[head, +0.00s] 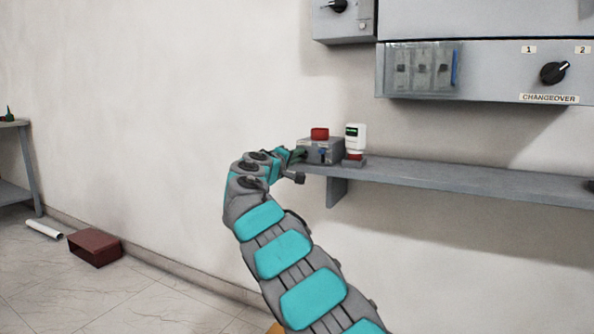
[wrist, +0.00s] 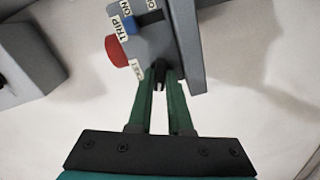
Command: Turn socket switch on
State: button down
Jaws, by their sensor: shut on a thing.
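A grey control box (head: 330,155) stands on the left end of a wall shelf, with a red button (head: 319,134) on top. The wrist view shows this box tilted, with its red button (wrist: 117,51), a blue switch (wrist: 131,25) by the labels TRIP and ON, and a partly hidden label ending in "KET". A small black switch (wrist: 160,70) sits beside that label. My gripper (wrist: 160,82) has its green fingers shut on the black switch. In the head view, my gripper (head: 298,155) is at the left side of the box. The exact switch position is unclear.
A white device on a red base (head: 355,143) stands right of the box on the shelf (head: 450,178). A CHANGEOVER panel (head: 490,75) with a black knob (head: 554,73) hangs above. A brown box (head: 95,247) and white tube (head: 44,230) lie on the floor at left.

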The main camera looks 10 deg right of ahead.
jog(key=shift+m+b, duration=1.55)
jog(key=shift+m, duration=5.35)
jog(key=c, duration=1.1)
grip_release()
